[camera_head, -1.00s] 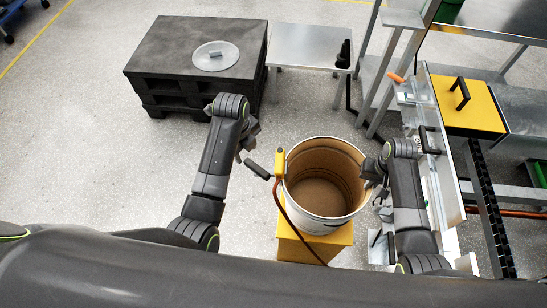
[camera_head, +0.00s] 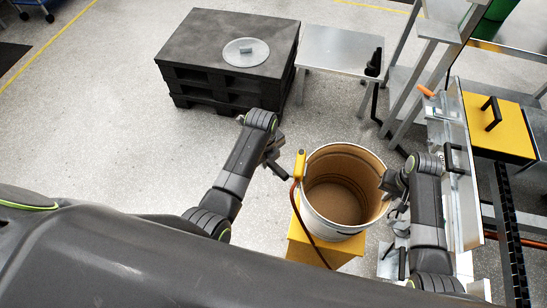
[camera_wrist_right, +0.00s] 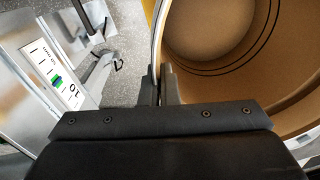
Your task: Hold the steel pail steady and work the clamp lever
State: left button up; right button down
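The steel pail (camera_head: 352,222) is open-topped, pale outside and tan inside. It stands upright on a yellow stand (camera_head: 318,249). A yellow clamp body (camera_head: 299,164) with an orange-brown hose sits at its left rim; its black lever points left towards my left gripper (camera_head: 275,160). That gripper is beside the lever, partly overlapping it, and I cannot tell whether they touch or how far its fingers are apart. My right gripper (camera_head: 389,183) is at the pail's right rim. In the right wrist view its fingers (camera_wrist_right: 160,85) are close together with the rim between them.
A black pallet stack (camera_head: 215,55) bearing a round grey lid (camera_head: 246,52) and a metal table (camera_head: 341,49) stand at the back. The washer frame, with an orange handle (camera_head: 426,90) and yellow cover (camera_head: 497,125), crowds the right.

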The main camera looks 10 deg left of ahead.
pick_arm(q)
grip_shut()
pick_arm(e)
jog(key=shift+s+f, duration=0.25)
jog(key=shift+f, duration=0.05)
pick_arm(q)
jog(key=n, duration=0.2)
jog(key=s+n, duration=0.1)
jog(key=n, duration=0.1)
jog(key=shift+a+f, duration=0.1)
jog(key=shift+a, duration=0.15)
jog(key=o, duration=0.5)
grip_release()
notch_tip(320, 180, up, 12)
jog(key=shift+s+a, duration=0.25)
jog(key=shift+s, duration=0.1)
pick_arm(e)
jog(key=c, duration=1.6)
grip_release()
jog(key=shift+w, duration=0.2)
pick_arm(q)
jog(key=shift+w, duration=0.1)
pick_arm(e)
jog(key=shift+r, duration=0.1)
